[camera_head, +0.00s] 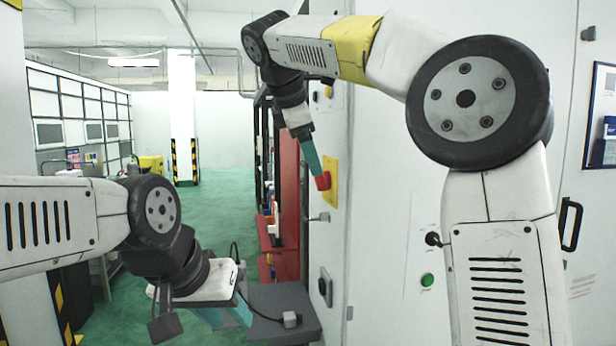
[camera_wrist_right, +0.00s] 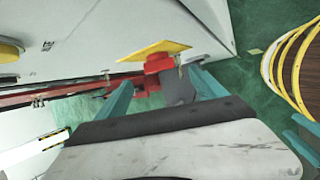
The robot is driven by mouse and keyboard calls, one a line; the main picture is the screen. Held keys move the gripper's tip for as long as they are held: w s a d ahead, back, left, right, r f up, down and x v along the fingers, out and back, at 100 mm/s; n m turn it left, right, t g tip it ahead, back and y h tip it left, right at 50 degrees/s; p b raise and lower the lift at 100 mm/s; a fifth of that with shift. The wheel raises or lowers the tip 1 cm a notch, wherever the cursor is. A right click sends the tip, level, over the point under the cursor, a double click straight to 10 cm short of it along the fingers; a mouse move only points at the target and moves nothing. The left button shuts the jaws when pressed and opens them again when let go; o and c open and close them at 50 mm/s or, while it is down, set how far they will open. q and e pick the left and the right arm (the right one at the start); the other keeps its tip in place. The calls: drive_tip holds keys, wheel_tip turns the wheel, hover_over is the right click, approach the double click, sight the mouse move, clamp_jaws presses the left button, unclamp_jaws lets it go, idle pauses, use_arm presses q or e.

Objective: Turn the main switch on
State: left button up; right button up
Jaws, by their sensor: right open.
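The main switch is a red knob (camera_head: 323,181) on a yellow plate (camera_head: 331,182) on the side of the pale cabinet. In the right wrist view the red knob (camera_wrist_right: 158,64) and its yellow plate (camera_wrist_right: 155,49) show at the fingertips. My right gripper (camera_head: 314,170) reaches down to the knob with teal fingers. In its wrist view the fingers (camera_wrist_right: 160,88) stand apart on either side of the knob; I cannot tell whether they touch it. My left gripper (camera_head: 227,315) is low on the left, away from the switch, with its teal fingers apart and nothing visible between them.
A green button (camera_head: 427,280) and a black handle (camera_head: 570,224) are on the cabinet front. A grey shelf (camera_head: 284,302) juts out below the switch, by my left gripper. Red racking (camera_head: 288,190) stands behind. The green floor (camera_head: 215,210) further back is clear.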

sight(319, 179)
drive_tip(key=x, duration=0.8)
drive_tip(key=shift+w, duration=0.1)
drive_tip(key=c, duration=1.4)
drive_tip(key=shift+o, duration=0.2)
